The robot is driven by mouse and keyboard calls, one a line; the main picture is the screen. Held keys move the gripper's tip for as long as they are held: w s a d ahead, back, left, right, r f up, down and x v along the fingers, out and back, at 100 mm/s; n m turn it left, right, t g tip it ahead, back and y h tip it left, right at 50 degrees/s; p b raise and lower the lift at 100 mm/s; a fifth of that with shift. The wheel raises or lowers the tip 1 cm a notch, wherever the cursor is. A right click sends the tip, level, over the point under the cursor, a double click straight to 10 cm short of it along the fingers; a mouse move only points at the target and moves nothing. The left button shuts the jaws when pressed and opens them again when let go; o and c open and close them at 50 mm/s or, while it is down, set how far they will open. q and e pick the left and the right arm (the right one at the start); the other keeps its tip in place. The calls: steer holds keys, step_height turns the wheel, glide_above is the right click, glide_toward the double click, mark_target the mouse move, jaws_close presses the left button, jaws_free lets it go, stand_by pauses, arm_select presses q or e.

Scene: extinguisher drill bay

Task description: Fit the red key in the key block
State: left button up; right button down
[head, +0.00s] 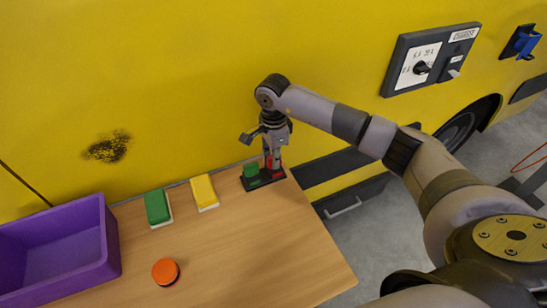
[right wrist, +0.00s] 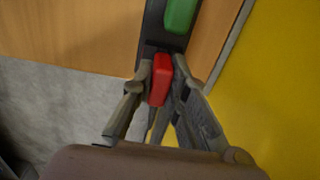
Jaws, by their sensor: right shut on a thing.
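The red key (right wrist: 160,80) is between the fingers of my right gripper (head: 271,160), which is shut on it. The dark key block (head: 262,182) lies near the back right corner of the table, and its end also shows in the right wrist view (right wrist: 153,47). A green key (head: 251,170) stands in the block's left part. The red key (head: 269,162) is at the block's right part, upright; I cannot tell whether it is seated or just above. My left gripper is not in view.
A purple bin (head: 108,245) stands at the table's left. A green block (head: 157,206) and a yellow block (head: 204,191) lie along the back edge. An orange round button (head: 165,271) is in front. The yellow wall (head: 170,80) is close behind; the table's (head: 260,240) front right is clear.

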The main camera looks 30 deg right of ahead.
steer(key=c, duration=1.5)
jaws_free()
